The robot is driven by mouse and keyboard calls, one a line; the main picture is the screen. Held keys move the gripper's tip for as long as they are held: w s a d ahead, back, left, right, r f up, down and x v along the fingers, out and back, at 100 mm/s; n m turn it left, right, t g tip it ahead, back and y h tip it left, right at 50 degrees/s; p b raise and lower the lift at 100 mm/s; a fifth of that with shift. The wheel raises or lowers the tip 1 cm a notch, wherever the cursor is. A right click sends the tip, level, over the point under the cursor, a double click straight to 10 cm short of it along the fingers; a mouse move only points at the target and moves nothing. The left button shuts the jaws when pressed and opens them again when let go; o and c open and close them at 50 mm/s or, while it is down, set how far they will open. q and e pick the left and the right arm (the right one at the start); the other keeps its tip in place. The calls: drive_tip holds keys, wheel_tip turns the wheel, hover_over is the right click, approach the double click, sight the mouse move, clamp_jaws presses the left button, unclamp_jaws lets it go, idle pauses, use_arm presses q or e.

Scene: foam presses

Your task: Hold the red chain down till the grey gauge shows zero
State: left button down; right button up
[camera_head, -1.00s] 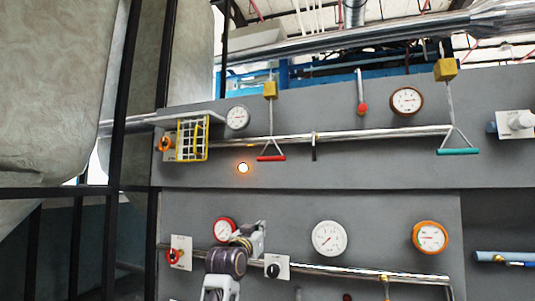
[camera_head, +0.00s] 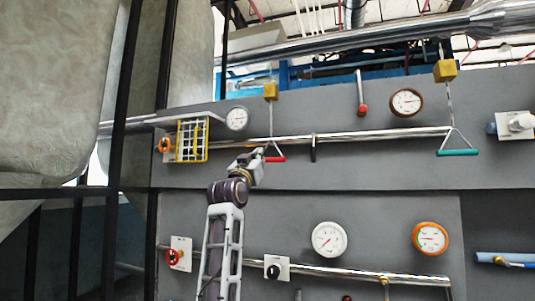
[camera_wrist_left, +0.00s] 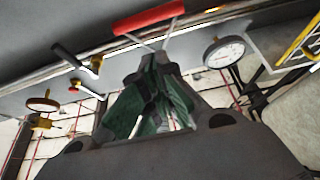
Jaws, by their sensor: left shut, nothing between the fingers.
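The red chain's handle, a red bar (camera_head: 275,159), hangs on a thin triangle and line below a yellow box (camera_head: 270,91). The bar also shows large at the top of the left wrist view (camera_wrist_left: 148,18). My left gripper (camera_head: 259,157) is shut with nothing in it, at the bar's left end in the head view, hiding that end. In the wrist view its closed fingers (camera_wrist_left: 153,62) point towards the bar; contact cannot be told. The grey gauge (camera_head: 237,118) is up and left of the bar and shows in the wrist view (camera_wrist_left: 223,51); its reading is too small to tell. My right gripper is out of view.
A teal pull handle (camera_head: 457,152) hangs at the right. A metal pipe (camera_head: 375,135) runs behind the red bar. A yellow cage (camera_head: 192,140) stands left of my gripper. A red-tipped lever (camera_head: 363,108) and brown gauge (camera_head: 407,102) are to the right.

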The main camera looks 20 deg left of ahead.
use_arm(q)
drive_tip(key=shift+s+r, duration=0.3)
drive_tip(key=shift+r, duration=0.6)
drive_tip(key=shift+w+r, duration=0.15)
drive_tip(key=shift+p+x, duration=2.45)
drive_tip(key=shift+x, duration=2.35)
drive_tip(key=f, duration=0.2)
drive_tip(key=f+p, duration=0.1)
drive_tip(key=shift+w+f, duration=0.35)
drive_tip(key=shift+f, duration=0.05)
drive_tip(key=shift+s+f, duration=0.1)
